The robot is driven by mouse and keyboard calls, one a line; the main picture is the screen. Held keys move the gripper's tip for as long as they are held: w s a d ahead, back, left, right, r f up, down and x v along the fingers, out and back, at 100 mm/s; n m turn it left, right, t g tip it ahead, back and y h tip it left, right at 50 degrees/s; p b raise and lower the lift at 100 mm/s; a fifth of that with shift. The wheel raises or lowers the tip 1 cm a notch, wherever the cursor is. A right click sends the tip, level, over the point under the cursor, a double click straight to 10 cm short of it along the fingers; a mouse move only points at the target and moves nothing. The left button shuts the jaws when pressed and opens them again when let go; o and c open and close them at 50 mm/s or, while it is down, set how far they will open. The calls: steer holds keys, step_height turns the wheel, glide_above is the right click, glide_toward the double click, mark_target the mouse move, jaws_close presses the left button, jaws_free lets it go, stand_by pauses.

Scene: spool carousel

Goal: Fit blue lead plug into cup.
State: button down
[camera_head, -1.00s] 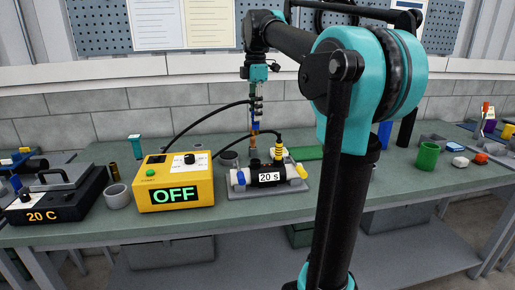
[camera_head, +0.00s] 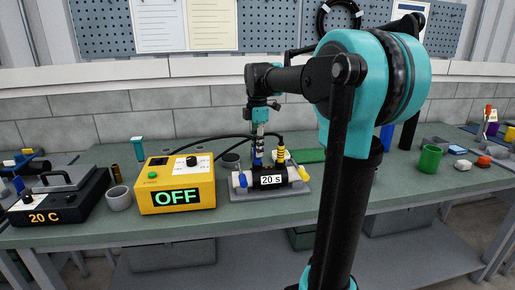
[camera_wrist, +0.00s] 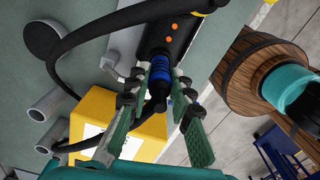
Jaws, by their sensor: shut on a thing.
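The blue lead plug (camera_head: 258,154) is held upright by my gripper (camera_head: 259,136) at the left end of the black body marked "20 s" (camera_head: 268,180). In the wrist view my gripper (camera_wrist: 160,90) has its green-padded fingers around the plug (camera_wrist: 159,68), which shows ribbed blue rings. Its tip meets or overlaps the black body (camera_wrist: 176,35). The cup is hidden behind the plug, so I cannot tell how deep it sits.
The body rests on a grey plate (camera_head: 290,191). A yellow box reading OFF (camera_head: 177,183) stands to its left, with black leads running across. A grey ring (camera_head: 119,198) and a black "20 C" unit (camera_head: 60,200) lie further left. A green cup (camera_head: 430,158) stands right.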

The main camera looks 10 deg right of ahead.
steer(key=c, duration=1.3)
jaws_free()
steer(key=shift+f, duration=0.1)
steer(key=shift+c, duration=0.2)
step_height(320, 180, up, 12)
